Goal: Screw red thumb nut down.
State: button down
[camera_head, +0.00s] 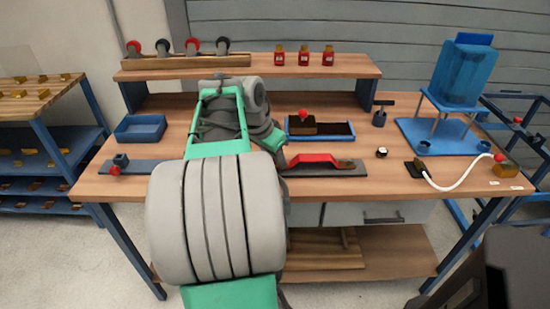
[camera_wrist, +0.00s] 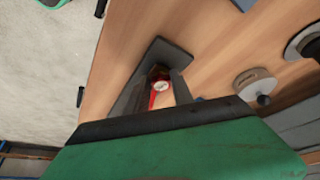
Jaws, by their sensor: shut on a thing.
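In the wrist view, the two dark fingers of my gripper (camera_wrist: 159,84) are closed around a small red piece with a pale round top, which appears to be the red thumb nut (camera_wrist: 161,87). It sits over a dark plate, beside a brown block (camera_wrist: 157,73). The nut's threads and its seating height are hidden. In the head view, my arm covers the fingertips. A red bar (camera_head: 315,159) lies on a grey plate (camera_head: 300,172) just right of my arm, with a brown block (camera_head: 347,164) at its right end.
A second plate with a red knob (camera_head: 115,170) lies left of my arm. A blue bin (camera_head: 140,128) and a dark tray (camera_head: 340,129) stand behind. A blue tank (camera_head: 462,75) stands at right. A raised shelf (camera_head: 300,67) holds red bottles. Bench space near the small dial (camera_head: 381,153) is clear.

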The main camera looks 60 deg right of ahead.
jog(key=shift+w+r+m+g+p, duration=0.1)
jog(key=shift+r+m+g+p, duration=0.2)
jog(key=shift+m+p, duration=0.35)
jog(key=m+p, duration=0.1)
jog(key=m+g+y+p, duration=0.1)
jog(key=m, duration=0.1)
jog(key=shift+w+d+m, duration=0.1)
jog(key=shift+d+m, duration=0.1)
jog(key=shift+m, duration=0.05)
jog(key=m+p, duration=0.1)
jog(key=m+y+p, duration=0.1)
jog(key=m, duration=0.1)
jog(key=m+g+p, duration=0.1)
jog(key=m, duration=0.1)
jog(key=shift+d+f+y, duration=0.1)
jog(key=shift+d+y, duration=0.2)
jog(key=c, duration=1.5)
grip_release()
jog(key=shift+d+f+b, duration=0.1)
jog(key=shift+f+b, duration=0.2)
jog(key=shift+b, duration=0.05)
jog(key=shift+o, duration=1)
jog(key=shift+s, duration=0.2)
jog(key=shift+o, duration=1.4)
jog(key=shift+w, duration=0.2)
jog(key=o, duration=0.4)
jog(key=shift+r, duration=0.15)
